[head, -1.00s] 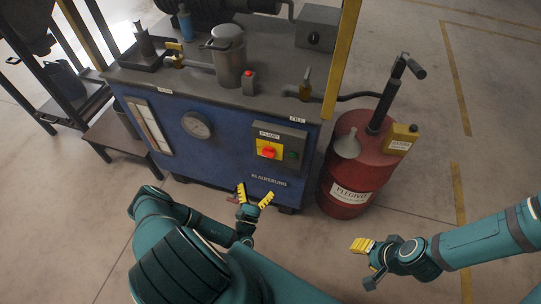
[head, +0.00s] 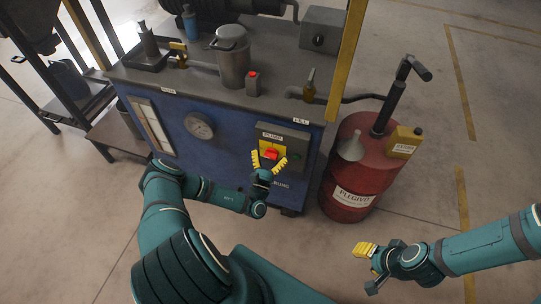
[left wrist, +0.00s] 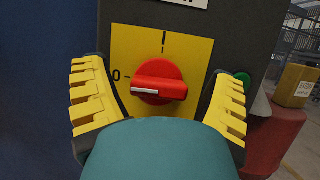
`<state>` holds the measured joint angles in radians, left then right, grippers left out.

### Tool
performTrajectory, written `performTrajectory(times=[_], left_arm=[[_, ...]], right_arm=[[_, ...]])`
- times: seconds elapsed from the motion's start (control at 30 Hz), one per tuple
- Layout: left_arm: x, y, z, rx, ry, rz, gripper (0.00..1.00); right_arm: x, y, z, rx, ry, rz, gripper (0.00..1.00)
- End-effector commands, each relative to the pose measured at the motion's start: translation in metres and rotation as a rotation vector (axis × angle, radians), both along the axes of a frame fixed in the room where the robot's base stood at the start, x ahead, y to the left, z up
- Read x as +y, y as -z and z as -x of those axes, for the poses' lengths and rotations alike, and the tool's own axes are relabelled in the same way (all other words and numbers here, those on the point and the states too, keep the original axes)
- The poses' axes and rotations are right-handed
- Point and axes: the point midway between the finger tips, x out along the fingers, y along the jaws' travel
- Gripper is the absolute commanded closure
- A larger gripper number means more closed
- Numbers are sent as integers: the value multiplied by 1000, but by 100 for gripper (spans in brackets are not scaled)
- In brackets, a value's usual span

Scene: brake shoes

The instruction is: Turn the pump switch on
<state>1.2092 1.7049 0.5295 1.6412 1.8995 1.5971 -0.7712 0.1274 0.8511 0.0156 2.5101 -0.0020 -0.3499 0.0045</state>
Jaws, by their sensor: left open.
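The pump switch is a red rotary knob (left wrist: 159,82) on a yellow plate (left wrist: 190,50). Its white pointer mark lies level, toward the "0" at the left; another tick mark is at the top. In the head view the knob (head: 271,154) sits on the grey PUMP box (head: 296,142) on the blue cabinet's front. My left gripper (head: 269,161) is open, with its yellow fingers on either side of the knob and pointing at the panel. In the left wrist view the fingers stand apart from the knob. My right gripper (head: 367,258) is away at the lower right; its finger gap is unclear.
A green button (left wrist: 243,78) is right of the knob. A round gauge (head: 199,125) is on the blue cabinet (head: 225,155). A red drum (head: 345,190) with a hand pump, funnel and yellow can stands to the right. The floor in front is clear.

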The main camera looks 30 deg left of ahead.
Motion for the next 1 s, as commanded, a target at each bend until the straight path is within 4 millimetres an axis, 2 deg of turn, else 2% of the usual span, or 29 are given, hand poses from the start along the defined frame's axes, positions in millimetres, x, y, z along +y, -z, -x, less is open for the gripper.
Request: performTrajectory(times=[0.17, 0.3, 0.37, 0.73, 1.0], left_arm=[[0, 0, 0, 0, 0, 0, 16], [0, 0, 0, 0, 0, 0, 65], [0, 0, 0, 0, 0, 0, 83], [-1, -1, 1, 10, 2, -40, 83], [-1, -2, 0, 49, 1, -199, 83]], right_arm=[[0, 0, 0, 0, 0, 0, 53], [0, 0, 0, 0, 0, 0, 53], [0, 0, 0, 0, 0, 0, 53], [0, -5, 1, 2, -1, 0, 53], [0, -22, 0, 1, 2, 0, 53]])
